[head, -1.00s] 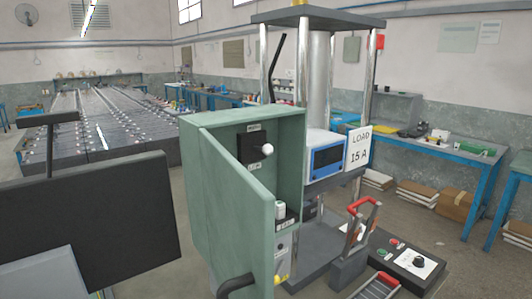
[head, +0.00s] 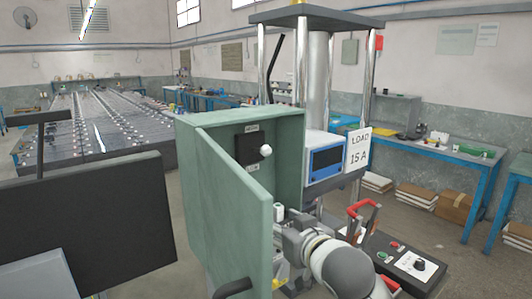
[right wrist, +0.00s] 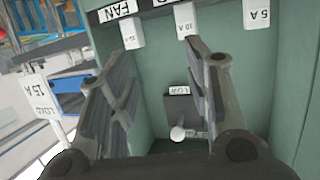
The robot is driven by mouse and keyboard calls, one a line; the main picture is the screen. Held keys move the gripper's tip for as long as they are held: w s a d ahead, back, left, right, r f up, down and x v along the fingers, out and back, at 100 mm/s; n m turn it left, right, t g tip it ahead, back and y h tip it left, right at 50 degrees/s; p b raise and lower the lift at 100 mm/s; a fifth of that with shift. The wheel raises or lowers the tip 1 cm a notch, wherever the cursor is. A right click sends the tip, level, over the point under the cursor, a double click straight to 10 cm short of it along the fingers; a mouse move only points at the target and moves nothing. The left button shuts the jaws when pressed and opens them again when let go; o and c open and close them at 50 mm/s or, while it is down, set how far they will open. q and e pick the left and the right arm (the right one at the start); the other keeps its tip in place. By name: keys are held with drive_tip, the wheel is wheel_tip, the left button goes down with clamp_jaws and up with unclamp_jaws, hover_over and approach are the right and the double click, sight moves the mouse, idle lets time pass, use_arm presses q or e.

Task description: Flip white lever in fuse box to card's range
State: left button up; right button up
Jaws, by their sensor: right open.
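The green fuse box (head: 240,123) stands with its door (head: 240,205) swung open toward me. Inside, a black switch plate (head: 248,147) carries the white-knobbed lever (head: 266,150), which also shows in the right wrist view (right wrist: 177,134). The white card (head: 358,149) at the box's right reads LOAD 15 A. It appears upside down in the right wrist view (right wrist: 41,103). My right gripper (head: 282,216) is at the box's lower opening, below the lever. In the right wrist view my gripper (right wrist: 154,62) is open and empty, its fingers apart. My left gripper is out of view.
White labelled blocks, one marked 5 A (right wrist: 257,14), line the box in the right wrist view. A blue-fronted instrument (head: 326,158) sits right of the box. A red-handled device (head: 362,212) and control panel (head: 412,262) are lower right. A dark screen (head: 90,225) fills the left.

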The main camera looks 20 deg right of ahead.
sight(268, 153)
wheel_tip(268, 153, up, 14)
drive_tip(key=t, duration=0.3)
drive_tip(key=w+p, duration=0.1)
drive_tip(key=w, duration=0.6)
drive_tip(key=w+p, duration=0.1)
drive_tip(key=w, duration=0.2)
drive_tip(key=shift+w+a+f+p, duration=0.15)
drive_tip(key=shift+a+p, duration=0.2)
clamp_jaws()
drive_tip(key=g+p, duration=0.1)
drive_tip(key=p, duration=0.3)
drive_tip(key=r+g+p, duration=0.1)
drive_tip(key=p, duration=0.3)
drive_tip(key=r+g+p, duration=0.1)
drive_tip(key=p, duration=0.3)
drive_tip(key=shift+w+a+r+n, duration=0.1)
drive_tip(key=shift+w+r+n, duration=0.05)
drive_tip(key=shift+w+n, duration=0.15)
drive_tip(key=shift+g+p, duration=0.4)
drive_tip(key=shift+p, duration=0.2)
drive_tip(key=shift+f, duration=0.2)
